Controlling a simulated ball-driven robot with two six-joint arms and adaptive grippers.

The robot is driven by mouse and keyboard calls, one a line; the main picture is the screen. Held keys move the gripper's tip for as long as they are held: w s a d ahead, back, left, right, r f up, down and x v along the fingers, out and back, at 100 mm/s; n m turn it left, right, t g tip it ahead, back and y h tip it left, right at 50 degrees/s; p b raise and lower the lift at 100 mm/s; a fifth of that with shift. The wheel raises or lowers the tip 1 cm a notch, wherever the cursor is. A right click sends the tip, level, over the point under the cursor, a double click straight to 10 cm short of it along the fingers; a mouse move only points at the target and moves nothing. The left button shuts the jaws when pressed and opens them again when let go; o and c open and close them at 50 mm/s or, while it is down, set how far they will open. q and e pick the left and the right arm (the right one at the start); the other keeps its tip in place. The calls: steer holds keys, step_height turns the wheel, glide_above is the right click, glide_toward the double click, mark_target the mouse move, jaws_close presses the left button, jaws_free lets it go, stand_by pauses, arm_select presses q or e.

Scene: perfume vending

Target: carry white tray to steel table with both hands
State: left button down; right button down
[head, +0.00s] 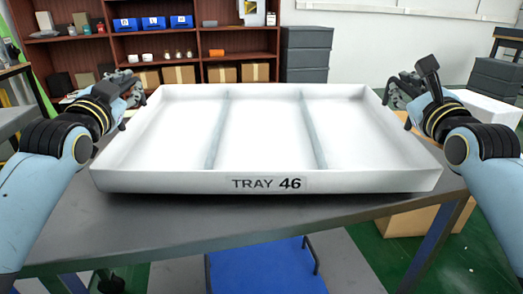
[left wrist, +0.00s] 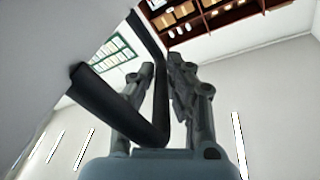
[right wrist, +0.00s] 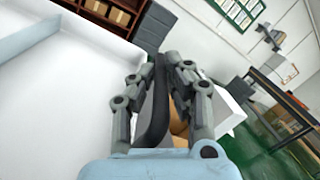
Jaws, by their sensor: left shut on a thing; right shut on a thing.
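The white tray (head: 155,180) is labelled TRAY 46, and two dividers split it into three empty compartments. It looks level over a grey table (head: 80,238); a dark shadow runs under its front edge, and I cannot tell whether it touches the top. My left gripper (head: 130,90) is at the tray's left side, shut on a black handle (left wrist: 155,110) seen in the left wrist view. My right gripper (head: 400,92) is at the right side, shut on the other black handle (right wrist: 156,105) seen in the right wrist view.
A brown shelf (head: 185,42) with boxes and blue bins stands at the back. Grey stacked drawers (head: 306,55) are beside it. A cardboard box (head: 405,222) is on the green floor below the table's right side. A white box (head: 485,106) is at the right.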

arm_select(q)
steer(key=shift+f, duration=0.6)
arm_select(e)
steer(key=shift+f, duration=0.6)
arm_select(q)
steer(key=c, duration=1.8)
jaws_free()
steer(key=shift+f+b, duration=0.2)
steer(key=shift+b, duration=0.1)
arm_select(e)
steer(key=c, duration=1.8)
jaws_free()
steer(key=shift+f, duration=0.2)
arm_select(q)
steer(key=o, duration=0.5)
steer(key=shift+r, duration=0.2)
steer(key=shift+c, duration=0.2)
arm_select(e)
steer(key=o, duration=0.5)
steer(key=shift+r, duration=0.2)
steer(key=shift+c, duration=0.2)
arm_select(q)
steer(key=shift+s, duration=0.1)
glide_above(107, 146)
steer(key=shift+f, duration=0.5)
steer(key=shift+s, duration=0.2)
arm_select(e)
steer(key=shift+s, duration=0.15)
glide_above(428, 151)
steer(key=shift+f, duration=0.55)
